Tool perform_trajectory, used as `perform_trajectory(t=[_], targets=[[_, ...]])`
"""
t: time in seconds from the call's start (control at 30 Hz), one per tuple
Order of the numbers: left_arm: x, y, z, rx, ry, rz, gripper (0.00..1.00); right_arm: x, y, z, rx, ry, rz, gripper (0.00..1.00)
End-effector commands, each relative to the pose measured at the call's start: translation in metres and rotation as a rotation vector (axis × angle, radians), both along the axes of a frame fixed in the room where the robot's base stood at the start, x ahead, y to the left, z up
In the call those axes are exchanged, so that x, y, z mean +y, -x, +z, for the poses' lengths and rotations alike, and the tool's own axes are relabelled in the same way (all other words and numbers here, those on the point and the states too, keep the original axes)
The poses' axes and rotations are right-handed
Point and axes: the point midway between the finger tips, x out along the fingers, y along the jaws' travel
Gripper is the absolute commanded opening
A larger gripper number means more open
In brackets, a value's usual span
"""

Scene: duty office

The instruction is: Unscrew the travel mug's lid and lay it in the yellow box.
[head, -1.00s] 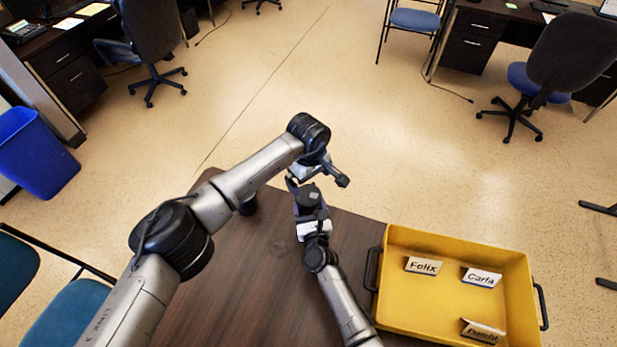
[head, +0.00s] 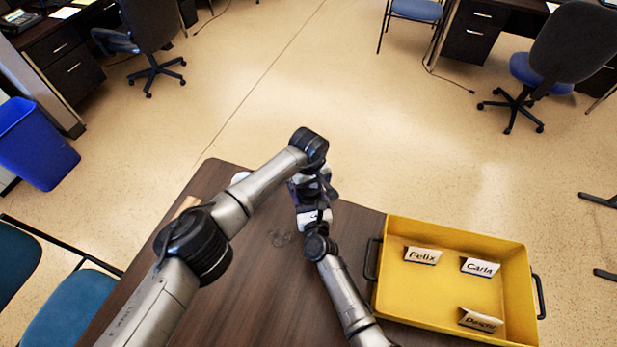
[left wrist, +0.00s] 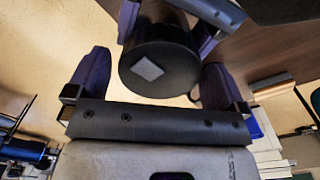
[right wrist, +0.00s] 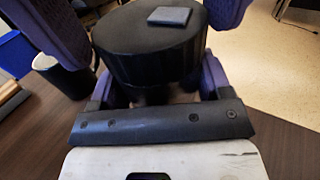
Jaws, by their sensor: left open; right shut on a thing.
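The travel mug's black lid (right wrist: 150,60), with a grey square on top, fills the upper middle of the right wrist view. My right gripper (right wrist: 155,88) is shut on the travel mug, whose body is largely hidden. In the left wrist view the lid (left wrist: 168,62) is between the purple fingers of my left gripper (left wrist: 153,80), which is open, with gaps at the sides. In the head view both grippers meet at the table's far end and hide the mug. The yellow box (head: 430,292) stands at the right and holds three name signs.
The signs read Felix (head: 422,256), Carla (head: 480,267) and, apparently, Daichi (head: 480,320). The box's middle is bare. A dark cup (right wrist: 68,76) stands on the brown table (head: 255,285), left in the right wrist view. A blue bin (head: 38,145) is on the floor.

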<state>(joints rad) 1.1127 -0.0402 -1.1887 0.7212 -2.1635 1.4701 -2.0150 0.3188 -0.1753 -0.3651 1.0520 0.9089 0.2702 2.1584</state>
Motion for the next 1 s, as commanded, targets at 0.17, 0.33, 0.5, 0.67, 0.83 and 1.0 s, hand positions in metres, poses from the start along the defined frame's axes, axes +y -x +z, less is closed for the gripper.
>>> perform_trajectory(t=[0.17, 0.33, 0.5, 0.67, 0.83, 1.0], targets=[[-0.0001, 0.0003, -0.0052, 0.001, 0.0, 0.0, 0.99, -0.0007, 0.0002, -0.001, 0.002, 0.002, -0.001, 0.05], [0.0, 0.0003, -0.0055, 0.001, 0.0, 0.0, 0.99, -0.0007, 0.0002, -0.0011, 0.002, 0.002, -0.001, 0.05], [0.0, 0.0003, -0.0054, 0.001, 0.0, 0.0, 0.89, -0.0007, 0.0002, -0.0011, 0.002, 0.002, -0.001, 0.05], [0.0, 0.0002, -0.0053, 0.0, 0.0, 0.001, 0.74, -0.0007, 0.0002, -0.0011, 0.002, 0.002, -0.001, 0.05], [0.0001, 0.0003, -0.0053, 0.0, 0.0, 0.001, 0.58, -0.0007, 0.0002, -0.0011, 0.002, 0.002, -0.001, 0.05], [0.0002, 0.0001, -0.0052, 0.0, 0.0, 0.02, 0.51, -0.0007, 0.0003, -0.0012, 0.001, 0.003, 0.0, 0.05]])
